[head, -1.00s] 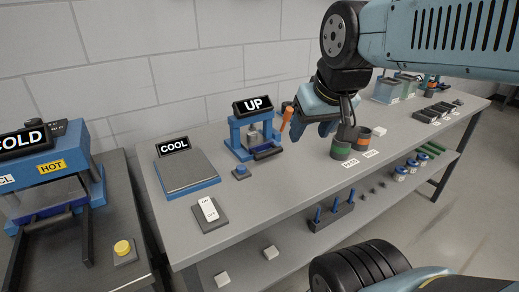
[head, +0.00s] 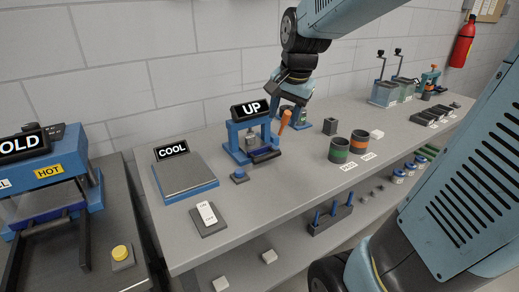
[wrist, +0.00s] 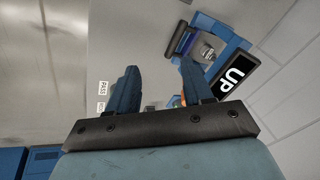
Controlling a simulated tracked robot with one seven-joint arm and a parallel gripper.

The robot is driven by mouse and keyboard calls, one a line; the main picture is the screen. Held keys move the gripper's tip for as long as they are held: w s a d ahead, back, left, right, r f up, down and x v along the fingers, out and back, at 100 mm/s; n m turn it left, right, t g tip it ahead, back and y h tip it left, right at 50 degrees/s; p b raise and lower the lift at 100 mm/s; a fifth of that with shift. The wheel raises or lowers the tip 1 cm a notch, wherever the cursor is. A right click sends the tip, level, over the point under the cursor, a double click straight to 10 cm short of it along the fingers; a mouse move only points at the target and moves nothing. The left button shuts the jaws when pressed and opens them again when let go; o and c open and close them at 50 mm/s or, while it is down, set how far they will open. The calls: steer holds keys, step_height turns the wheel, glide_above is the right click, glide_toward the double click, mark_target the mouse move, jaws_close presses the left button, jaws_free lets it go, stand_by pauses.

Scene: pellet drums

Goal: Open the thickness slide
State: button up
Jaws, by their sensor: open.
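No thing is plainly marked as the thickness slide, and I cannot tell which part it is. My gripper (head: 292,108) is right of the blue press with the UP sign (head: 250,110), toward the back of the bench. Its blue fingers stand apart with nothing held between them in the wrist view (wrist: 157,68). A blue shape under my wrist blends with the fingers in the head view, so contact there is unclear.
The wall is close behind. The bench front between switch and cups is clear.

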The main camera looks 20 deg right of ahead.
mark_target(268, 154)
steer(key=w+d+f+m+g, duration=0.1)
steer(key=w+f+m, duration=0.55)
steer(key=w, duration=0.45)
steer(key=x, duration=0.9)
steer(key=s+x, duration=0.1)
steer(key=x, duration=0.3)
steer(key=shift+w+a+f, duration=0.1)
steer(key=shift+a+f, duration=0.05)
steer(key=shift+f, duration=0.25)
jaws_close()
